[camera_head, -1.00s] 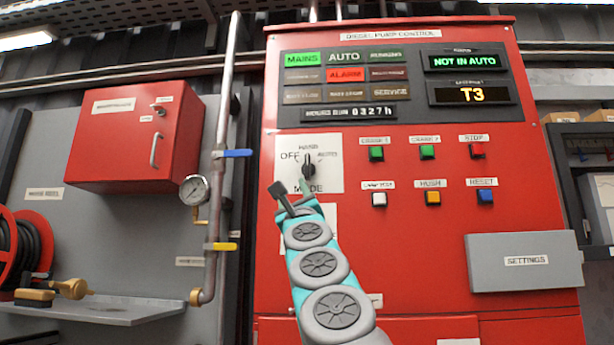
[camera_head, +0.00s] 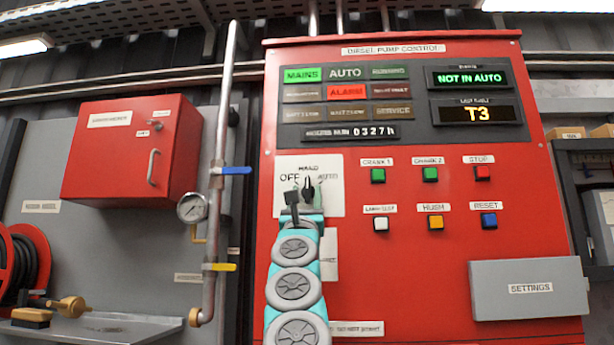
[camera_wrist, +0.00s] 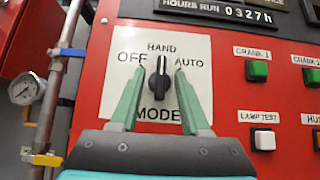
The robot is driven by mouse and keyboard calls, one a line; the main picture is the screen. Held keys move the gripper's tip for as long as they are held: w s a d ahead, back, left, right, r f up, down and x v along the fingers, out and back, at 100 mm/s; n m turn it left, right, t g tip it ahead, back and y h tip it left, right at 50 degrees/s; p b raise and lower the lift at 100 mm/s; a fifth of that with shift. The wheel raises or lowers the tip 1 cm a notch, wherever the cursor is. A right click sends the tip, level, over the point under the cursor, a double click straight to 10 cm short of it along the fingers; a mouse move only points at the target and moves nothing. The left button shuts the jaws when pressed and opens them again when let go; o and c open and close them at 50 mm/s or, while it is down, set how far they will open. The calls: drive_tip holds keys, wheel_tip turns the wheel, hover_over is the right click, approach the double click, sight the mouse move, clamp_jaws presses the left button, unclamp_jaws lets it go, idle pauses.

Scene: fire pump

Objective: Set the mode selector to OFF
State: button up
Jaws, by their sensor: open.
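The mode selector (camera_wrist: 161,70) is a black knob on a white plate marked OFF, HAND, AUTO and MODE. Its pointer stands roughly upright, toward HAND. In the head view the knob (camera_head: 308,187) shows just above my gripper, and the lower plate is hidden behind my arm. My gripper (camera_wrist: 160,76) is open, with its two green fingers reaching up on either side of the knob in the wrist view. I cannot tell whether a finger touches it. In the head view my gripper (camera_head: 303,195) overlaps the plate.
The red panel (camera_head: 400,240) carries lit MAINS and ALARM tiles and a display (camera_head: 467,78) reading NOT IN AUTO. Several push buttons, such as CRANK 1 (camera_head: 378,175), sit right of the selector. A grey settings box (camera_head: 530,288) juts out at lower right. A pipe (camera_head: 219,130) runs at left.

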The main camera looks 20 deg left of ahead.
drive_tip(key=shift+w+a+r+h+p, duration=0.1)
drive_tip(key=shift+w+r+h+p, duration=0.2)
drive_tip(key=shift+w+r+p, duration=0.35)
clamp_jaws()
drive_tip(key=shift+f, duration=0.1)
